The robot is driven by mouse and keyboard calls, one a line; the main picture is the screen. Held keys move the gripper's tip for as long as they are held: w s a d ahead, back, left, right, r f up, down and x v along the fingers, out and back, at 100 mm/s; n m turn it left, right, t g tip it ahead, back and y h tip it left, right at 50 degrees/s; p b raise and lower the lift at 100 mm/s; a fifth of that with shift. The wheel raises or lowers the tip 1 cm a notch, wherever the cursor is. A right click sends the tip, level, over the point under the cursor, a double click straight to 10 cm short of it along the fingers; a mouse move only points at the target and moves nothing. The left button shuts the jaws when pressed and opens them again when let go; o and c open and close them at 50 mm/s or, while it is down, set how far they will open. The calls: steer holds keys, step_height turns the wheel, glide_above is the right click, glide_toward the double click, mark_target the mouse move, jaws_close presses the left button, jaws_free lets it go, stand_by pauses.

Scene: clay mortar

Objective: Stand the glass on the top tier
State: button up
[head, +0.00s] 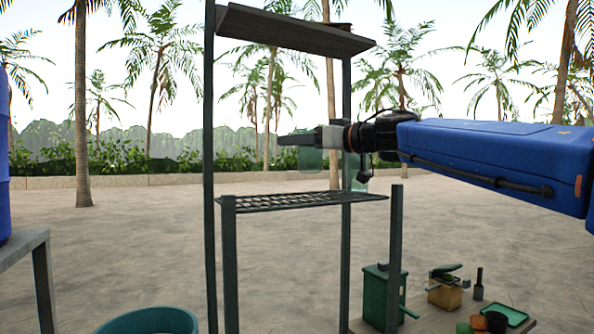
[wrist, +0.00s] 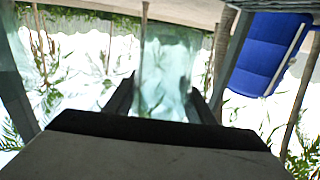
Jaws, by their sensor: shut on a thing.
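The glass, pale green and see-through, is held between the two dark fingers of my gripper (head: 300,138). In the head view a small part of the glass (head: 311,160) shows below the fingers, above the mesh tier (head: 290,202) with a visible gap. In the wrist view the glass (wrist: 166,65) fills the space between the fingertips (wrist: 163,92). The rack has this dark mesh tier and a solid grey board (head: 295,32) higher up. The pictures do not tell which one counts as the top tier. The mesh looks empty.
Dark posts (head: 209,120) rise around the rack. A second translucent green patch (head: 357,170) shows behind my wrist, unclear what it is. Low at right stand a green bin (head: 376,290), a bottle (head: 479,286) and a tray (head: 515,315). A teal tub (head: 150,320) is at lower left.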

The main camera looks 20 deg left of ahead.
mark_target(320, 163)
steer(key=shift+f, duration=2.7)
steer(key=shift+f, duration=0.1)
steer(key=o, duration=1.3)
steer(key=shift+d, duration=0.2)
steer(key=v, duration=1.1)
steer(key=shift+s+d, duration=0.2)
steer(key=shift+d, duration=0.05)
